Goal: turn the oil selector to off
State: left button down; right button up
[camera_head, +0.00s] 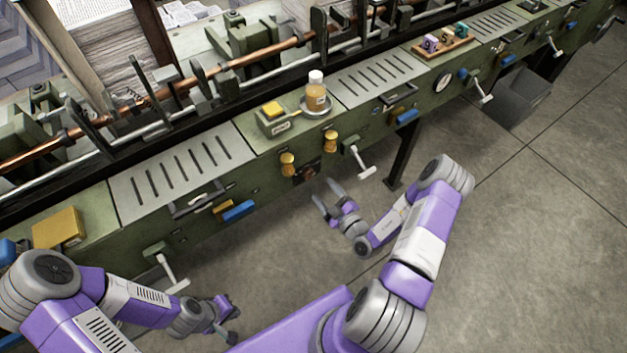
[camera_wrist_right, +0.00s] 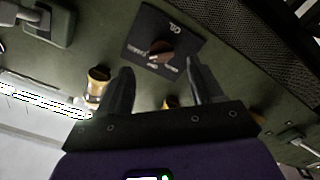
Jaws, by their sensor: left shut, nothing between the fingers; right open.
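The oil selector is a dark plate (camera_head: 306,172) on the green machine's front, between two brass knobs. In the right wrist view its plate reads "OIL", and a reddish-brown knob (camera_wrist_right: 160,47) sits at its middle. Small labels surround the knob; I cannot read which one it points to. My right gripper (camera_head: 326,192) is open and empty, just in front of the panel and a little right of and below the selector. In the wrist view its fingers (camera_wrist_right: 160,68) straddle the line to the knob, apart from it. My left gripper (camera_head: 231,322) is shut and empty, low, far from the selector.
Brass knobs (camera_head: 288,163) and (camera_head: 330,141) flank the selector. A white-handled lever (camera_head: 361,165) juts out right of it. A bottle (camera_head: 316,92) stands on a dish above.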

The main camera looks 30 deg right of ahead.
aim_at(309, 174)
jog(key=w+b, duration=0.1)
jog(key=w, duration=0.5)
jog(key=shift+w+a, duration=0.35)
jog(key=shift+w, duration=0.05)
jog(key=c, duration=1)
jog(key=shift+c, duration=0.2)
jog(key=n+p, duration=0.3)
jog(key=n, duration=0.2)
jog(key=n+p, duration=0.3)
jog(key=n, duration=0.1)
jog(key=shift+r+n, duration=0.2)
jog(key=shift+n, duration=0.2)
